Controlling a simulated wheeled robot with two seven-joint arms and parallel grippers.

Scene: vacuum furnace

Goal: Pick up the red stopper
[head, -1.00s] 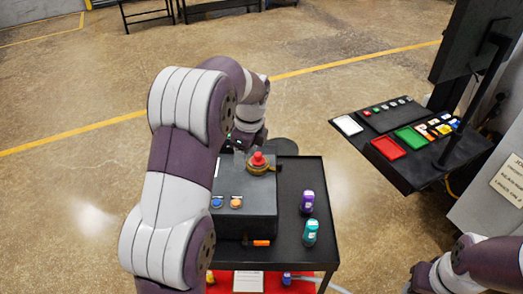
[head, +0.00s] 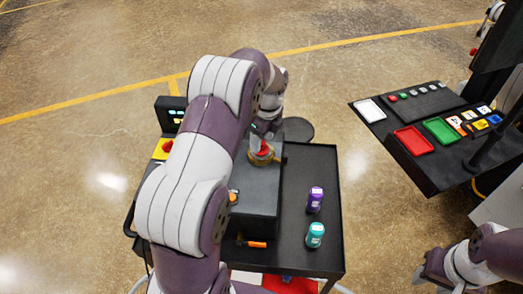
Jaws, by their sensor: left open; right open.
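The red stopper (head: 264,148) sits on a brass-coloured ring fitting (head: 265,158) on top of the dark grey box (head: 257,206) on the black cart. My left gripper (head: 259,143) is at the stopper, with its fingers pointing down around or just beside it. The fingers partly cover the stopper, so I cannot tell whether they touch it. My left arm hides the left part of the box. My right gripper (head: 424,284) is low at the right edge, empty and away from the cart.
A purple-capped bottle (head: 315,199) and a teal bottle (head: 315,235) stand on the black cart (head: 329,165). An orange-handled tool (head: 252,244) lies by the box.

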